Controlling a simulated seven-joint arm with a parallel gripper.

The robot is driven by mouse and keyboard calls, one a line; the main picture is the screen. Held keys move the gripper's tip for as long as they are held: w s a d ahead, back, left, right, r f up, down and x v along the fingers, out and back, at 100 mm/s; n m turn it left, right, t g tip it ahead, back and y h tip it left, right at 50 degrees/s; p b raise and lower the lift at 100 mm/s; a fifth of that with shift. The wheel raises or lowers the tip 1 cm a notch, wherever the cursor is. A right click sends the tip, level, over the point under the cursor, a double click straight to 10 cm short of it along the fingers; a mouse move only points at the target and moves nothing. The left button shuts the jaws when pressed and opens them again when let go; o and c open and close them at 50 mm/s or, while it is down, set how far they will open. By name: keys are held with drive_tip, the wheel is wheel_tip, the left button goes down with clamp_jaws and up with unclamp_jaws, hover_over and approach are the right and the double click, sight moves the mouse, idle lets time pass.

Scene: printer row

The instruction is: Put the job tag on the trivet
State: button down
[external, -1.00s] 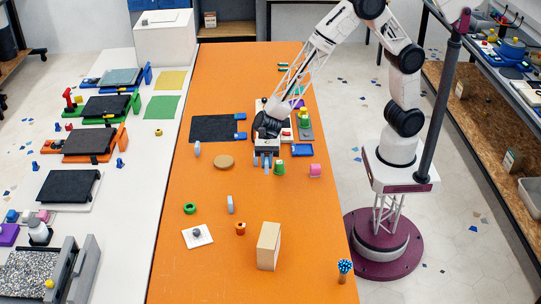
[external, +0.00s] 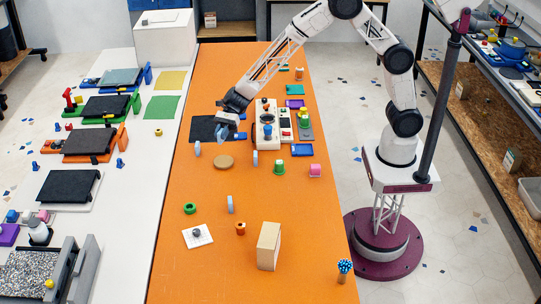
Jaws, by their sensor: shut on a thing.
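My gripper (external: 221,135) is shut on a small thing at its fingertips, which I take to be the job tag. It is mostly hidden by the fingers and too small to make out clearly. The gripper is over the front right part of the black pad, above and behind a round tan disc.
Pale blue upright pieces stand left of the disc (external: 197,149), right of it (external: 255,159) and in front (external: 230,204). A black pad (external: 202,128) lies behind it. A beige control box (external: 266,133) and green peg (external: 279,167) are to the right. A wooden block (external: 269,246) stands in front.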

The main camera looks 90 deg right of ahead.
idle(0.3)
hover_over(223, 161)
drive_tip(key=shift+s+f, duration=0.1)
drive_tip(key=shift+f, duration=3)
drive_tip(key=shift+f, duration=0.1)
drive_tip(key=shift+f, duration=1.8)
drive_tip(key=shift+f, duration=0.1)
drive_tip(key=c, duration=1.1)
unclamp_jaws()
drive_tip(key=shift+o, duration=0.2)
